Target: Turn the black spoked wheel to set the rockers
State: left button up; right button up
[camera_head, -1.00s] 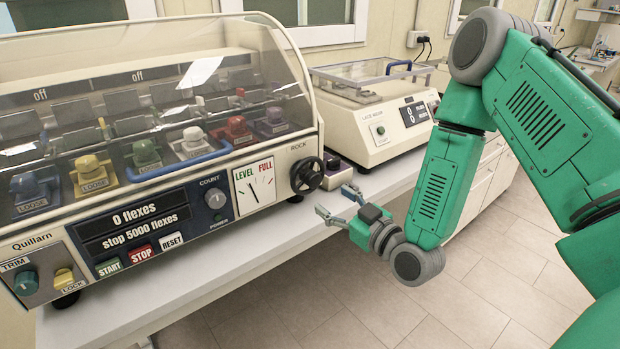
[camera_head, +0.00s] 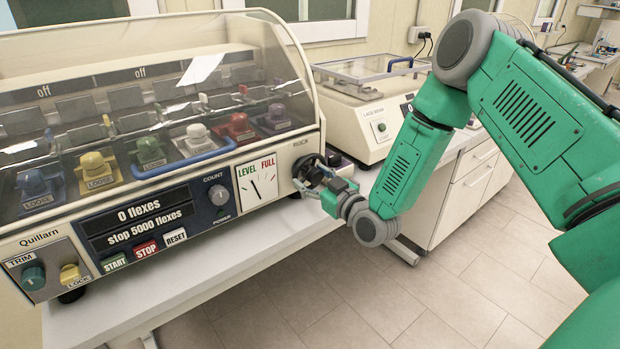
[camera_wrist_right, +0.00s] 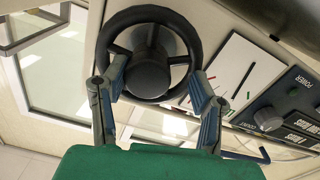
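The black spoked wheel (camera_head: 304,170) is on the right end of the machine's front panel, partly covered by my right gripper (camera_head: 318,177). In the right wrist view, the wheel (camera_wrist_right: 112,38) shows its rim, spokes and round hub. My right gripper (camera_wrist_right: 160,78) is open, its two fingers spread on either side of the hub, in front of the wheel. I cannot tell if they touch it. The LEVEL/FULL gauge (camera_head: 257,187) beside the wheel has a thin dark needle between the two words. Several coloured clamps labelled LOOSE sit under the clear cover. My left gripper is not in view.
The machine's clear cover (camera_head: 120,70) is down, with a blue handle (camera_head: 185,160) along its front. A COUNT knob (camera_head: 218,195) is left of the gauge. A second white device (camera_head: 365,115) stands behind the wheel to the right. Floor in front is clear.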

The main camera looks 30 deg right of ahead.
jog(key=shift+s+d+f, duration=0.1)
jog(key=shift+d+f, duration=0.1)
jog(key=shift+d, duration=0.5)
jog(key=c, duration=0.5)
jog(key=shift+o, duration=0.2)
jog(key=shift+d+f, duration=0.2)
jog(key=shift+d, duration=0.1)
jog(key=shift+s+a, duration=0.1)
jog(key=shift+a, duration=0.5)
jog(key=shift+d+f, duration=0.1)
jog(key=shift+d, duration=0.25)
jog(key=n, duration=0.2)
jog(key=shift+a+n+b, duration=0.25)
jog(key=shift+n+b, duration=0.05)
jog(key=shift+n, duration=0.1)
jog(key=n+b, duration=0.1)
jog(key=n, duration=0.2)
jog(key=shift+d, duration=0.15)
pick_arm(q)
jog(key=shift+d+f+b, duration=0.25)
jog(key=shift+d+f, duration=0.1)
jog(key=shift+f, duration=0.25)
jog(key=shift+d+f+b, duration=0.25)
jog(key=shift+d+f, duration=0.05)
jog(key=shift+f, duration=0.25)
pick_arm(e)
jog(key=shift+n, duration=1.9)
